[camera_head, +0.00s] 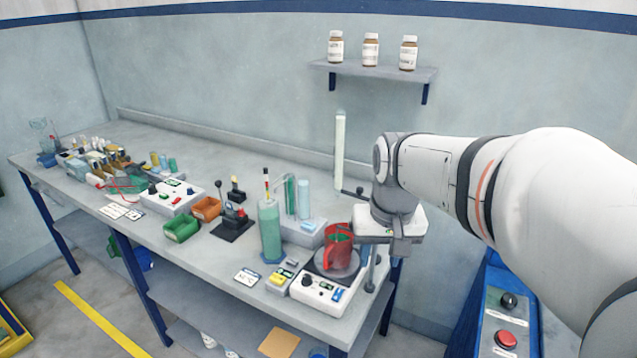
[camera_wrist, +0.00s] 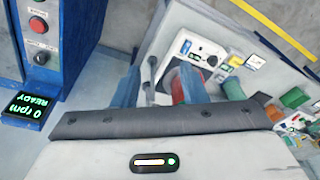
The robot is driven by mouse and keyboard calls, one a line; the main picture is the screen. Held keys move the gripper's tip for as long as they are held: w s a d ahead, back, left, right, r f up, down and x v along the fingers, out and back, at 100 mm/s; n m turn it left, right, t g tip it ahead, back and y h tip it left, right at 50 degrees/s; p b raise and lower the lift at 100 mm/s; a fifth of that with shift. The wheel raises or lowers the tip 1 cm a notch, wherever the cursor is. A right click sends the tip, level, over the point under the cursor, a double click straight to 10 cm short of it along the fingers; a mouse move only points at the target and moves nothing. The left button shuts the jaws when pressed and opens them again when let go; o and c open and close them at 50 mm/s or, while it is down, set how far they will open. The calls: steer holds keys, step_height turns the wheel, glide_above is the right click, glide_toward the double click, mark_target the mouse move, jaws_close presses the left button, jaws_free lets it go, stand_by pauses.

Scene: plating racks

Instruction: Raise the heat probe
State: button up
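A white hotplate (camera_head: 318,293) stands at the right end of the bench, and a red beaker (camera_head: 338,247) sits on its round top. The hotplate also shows in the wrist view (camera_wrist: 203,50). A thin grey rod (camera_head: 371,268) hangs upright beside the beaker, below my gripper; I cannot tell whether it is the heat probe. A pale upright post (camera_head: 340,150) with a dark side arm rises behind. My gripper (camera_head: 392,224) is above and right of the beaker. In the wrist view its fingers (camera_wrist: 180,84) are apart, with part of the red beaker visible beyond them.
A tall green cylinder (camera_head: 270,232) stands left of the hotplate. Green (camera_head: 182,229) and orange (camera_head: 206,208) bins are farther left. A blue cabinet (camera_head: 505,310) with a red button is at right. A shelf (camera_head: 375,73) with bottles hangs behind.

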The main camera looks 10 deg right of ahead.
steer(key=w, duration=0.6)
steer(key=w+r+m+g+p, duration=0.1)
steer(key=w, duration=0.5)
steer(key=w+r+m+p, duration=0.1)
steer(key=w, duration=0.5)
steer(key=shift+a+r+g, duration=0.2)
steer(key=shift+a+g, duration=0.15)
steer(key=shift+g, duration=0.05)
step_height(320, 180, down, 8)
steer(key=shift+w+r+p, duration=0.1)
steer(key=shift+r+p, duration=0.05)
steer(key=shift+p, duration=0.35)
jaws_close()
